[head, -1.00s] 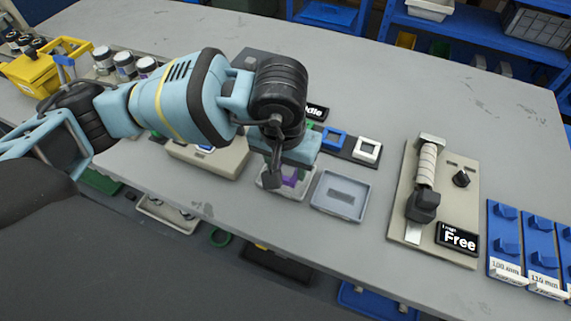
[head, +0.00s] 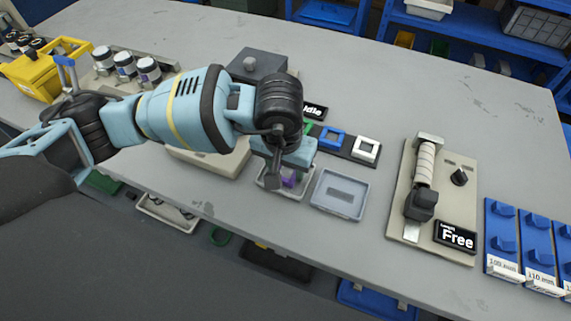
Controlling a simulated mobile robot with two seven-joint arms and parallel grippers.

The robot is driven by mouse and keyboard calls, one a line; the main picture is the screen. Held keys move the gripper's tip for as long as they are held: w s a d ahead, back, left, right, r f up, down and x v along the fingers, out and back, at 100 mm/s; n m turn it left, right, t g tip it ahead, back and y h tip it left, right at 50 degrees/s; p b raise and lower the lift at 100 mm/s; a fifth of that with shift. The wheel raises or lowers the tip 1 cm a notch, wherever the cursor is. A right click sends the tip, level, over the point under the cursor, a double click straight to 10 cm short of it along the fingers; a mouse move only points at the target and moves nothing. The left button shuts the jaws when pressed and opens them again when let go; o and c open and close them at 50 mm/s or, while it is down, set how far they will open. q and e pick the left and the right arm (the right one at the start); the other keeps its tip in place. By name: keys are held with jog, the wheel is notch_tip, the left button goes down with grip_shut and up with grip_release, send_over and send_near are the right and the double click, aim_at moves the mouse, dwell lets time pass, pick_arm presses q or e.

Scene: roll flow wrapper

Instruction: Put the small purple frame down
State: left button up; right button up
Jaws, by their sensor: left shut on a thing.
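The small purple frame (head: 290,180) shows only in part below my left gripper (head: 280,183). The gripper points down and is shut on the frame, over a light tray (head: 268,186) near the table's front edge. The wrist and fingers hide most of the frame, and I cannot tell whether it touches the tray's floor. My right gripper is not in view.
A blue frame (head: 331,139) and a white frame (head: 366,150) sit on a dark strip behind. A beige board (head: 405,190) with a "Free" sign stands further right.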

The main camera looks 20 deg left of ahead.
aim_at(283, 177)
pick_arm(q)
jog(key=shift+f, duration=0.25)
jog(key=o, duration=0.6)
jog(key=shift+r, duration=0.1)
jog(key=shift+o, duration=0.2)
notch_tip(283, 177, up, 12)
jog(key=s, duration=0.1)
jog(key=shift+s+r, duration=0.15)
jog(key=shift+s, duration=0.1)
